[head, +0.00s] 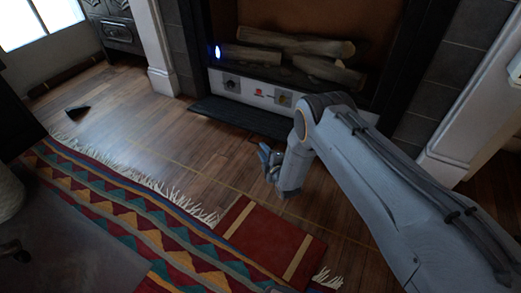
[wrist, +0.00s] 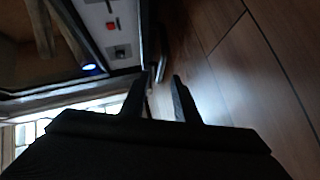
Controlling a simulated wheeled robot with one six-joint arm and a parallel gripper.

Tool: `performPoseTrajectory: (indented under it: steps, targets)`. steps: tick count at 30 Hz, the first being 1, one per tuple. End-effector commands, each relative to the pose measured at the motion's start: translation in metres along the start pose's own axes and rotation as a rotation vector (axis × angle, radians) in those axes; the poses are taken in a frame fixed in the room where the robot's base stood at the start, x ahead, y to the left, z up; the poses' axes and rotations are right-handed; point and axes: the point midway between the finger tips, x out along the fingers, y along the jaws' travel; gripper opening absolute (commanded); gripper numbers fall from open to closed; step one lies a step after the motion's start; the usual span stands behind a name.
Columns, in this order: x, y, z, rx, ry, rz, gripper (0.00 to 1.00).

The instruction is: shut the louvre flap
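The louvre flap (head: 238,117) is a long dark panel at the foot of the fireplace, below the white control strip. In the head view it juts outward, folded down low over the floor. My arm hides its right end. My gripper (head: 267,162) is low over the wood floor, in front of the flap's right part and apart from it. In the wrist view my gripper (wrist: 163,80) shows two dark fingers with a clear gap and nothing between them.
The control strip (head: 257,92) has knobs and a red mark; logs (head: 290,46) and a blue light (head: 217,51) are above. A fringed patterned rug (head: 120,205) and a red box-like item (head: 262,236) lie in front. A small dark wedge (head: 77,111) is on the floor, left.

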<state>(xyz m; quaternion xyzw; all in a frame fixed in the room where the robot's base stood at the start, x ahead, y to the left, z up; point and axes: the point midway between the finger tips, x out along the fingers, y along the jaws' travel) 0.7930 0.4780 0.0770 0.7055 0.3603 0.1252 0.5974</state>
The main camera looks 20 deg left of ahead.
Motion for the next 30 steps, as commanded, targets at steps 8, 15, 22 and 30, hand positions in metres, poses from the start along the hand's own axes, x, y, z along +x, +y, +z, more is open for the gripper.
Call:
performPoseTrajectory:
  steps: [8,15,22,30]
  targets:
    - [0.036,-0.003,0.001,0.0,0.0,-0.002,0.28]
    - [0.045,-0.001,0.0,0.001,-0.001,-0.002,0.28]
    - [0.045,-0.001,0.0,0.001,-0.001,-0.002,0.21]
    - [0.044,-0.001,0.0,0.002,-0.001,-0.002,0.0]
